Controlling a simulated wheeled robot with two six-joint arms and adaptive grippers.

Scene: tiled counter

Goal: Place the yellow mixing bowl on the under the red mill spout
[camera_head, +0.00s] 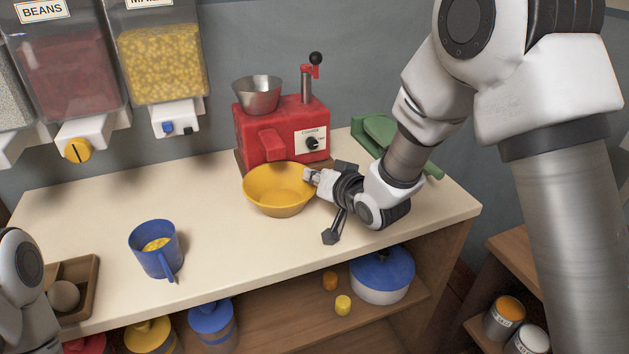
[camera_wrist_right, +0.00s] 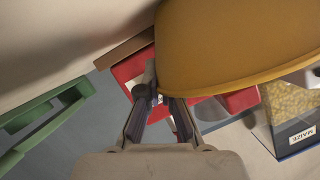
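The yellow mixing bowl (camera_head: 279,194) is upright on or just above the counter, in front of the red mill (camera_head: 262,128). Its back rim lies just below and in front of the mill's red spout (camera_head: 271,145). My right gripper (camera_head: 311,177) is at the bowl's right rim. In the right wrist view my right gripper's fingers (camera_wrist_right: 164,102) close in on either side of the wall of the bowl (camera_wrist_right: 225,45), which hides part of one finger. My left arm shows at the lower left edge; its gripper is out of view.
A blue mug (camera_head: 153,248) with yellow contents stands on the counter (camera_head: 90,215) at left, near a wooden tray (camera_head: 92,285). A green object (camera_head: 378,130) lies behind my right arm. Bean and maize dispensers (camera_head: 160,60) hang at upper left. The counter's middle is clear.

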